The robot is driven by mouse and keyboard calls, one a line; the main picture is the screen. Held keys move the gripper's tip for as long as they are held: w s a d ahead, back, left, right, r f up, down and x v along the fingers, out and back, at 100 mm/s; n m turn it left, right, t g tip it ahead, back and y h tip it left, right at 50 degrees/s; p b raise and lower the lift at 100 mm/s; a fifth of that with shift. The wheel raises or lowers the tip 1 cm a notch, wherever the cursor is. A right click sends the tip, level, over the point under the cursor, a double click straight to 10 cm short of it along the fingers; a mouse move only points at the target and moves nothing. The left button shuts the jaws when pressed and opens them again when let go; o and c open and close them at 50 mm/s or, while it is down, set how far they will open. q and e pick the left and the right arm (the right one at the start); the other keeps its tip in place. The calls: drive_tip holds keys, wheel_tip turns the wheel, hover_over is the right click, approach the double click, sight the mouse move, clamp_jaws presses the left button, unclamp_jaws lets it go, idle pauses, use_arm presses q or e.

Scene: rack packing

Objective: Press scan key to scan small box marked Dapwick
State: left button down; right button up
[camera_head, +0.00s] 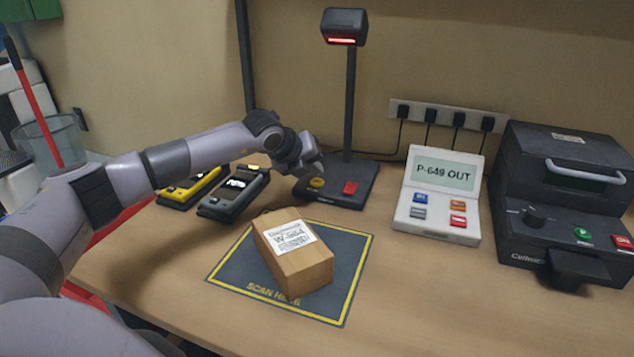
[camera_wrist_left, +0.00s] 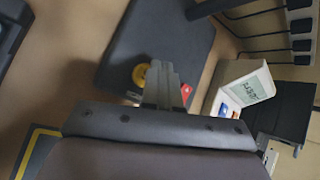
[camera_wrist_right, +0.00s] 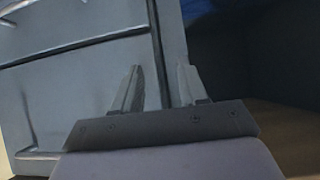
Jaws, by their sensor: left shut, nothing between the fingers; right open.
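A small brown cardboard box (camera_head: 302,262) lies on the dark scan mat (camera_head: 345,290) with its white label facing up. The name on the label is too small to read surely. Behind it stands the scanner (camera_head: 345,26) on a post, its red light lit. The scanner base (camera_head: 338,187) carries a round yellow key (camera_head: 317,183) and a red key (camera_head: 350,188). My left gripper (camera_head: 317,174) is shut and empty, its tips just above or at the yellow key; contact cannot be told. In the left wrist view the yellow key (camera_wrist_left: 141,74) shows beside the fingers. My right gripper (camera_wrist_right: 159,76) is open and empty.
A white display unit (camera_head: 440,195) reading "P-649 OUT" and a black machine (camera_head: 565,205) stand right. Two handheld devices (camera_head: 235,193) lie left of the scanner base. A grey panel with bars (camera_wrist_right: 85,80) is close behind the right fingers. Bare table lies right of the mat.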

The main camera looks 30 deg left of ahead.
sight(313, 183)
use_arm(q)
drive_tip(key=shift+f, duration=0.35)
drive_tip(key=shift+f+b, duration=0.45)
drive_tip(key=shift+b, duration=0.3)
drive_tip(key=shift+r, duration=0.15)
idle(0.5)
drive_tip(key=shift+r+p, duration=0.35)
drive_tip(key=shift+r, duration=0.35)
drive_tip(key=shift+r, duration=0.1)
drive_tip(key=shift+r+p, duration=1.4)
drive_tip(key=shift+r, duration=1)
drive_tip(key=shift+s+f, duration=0.1)
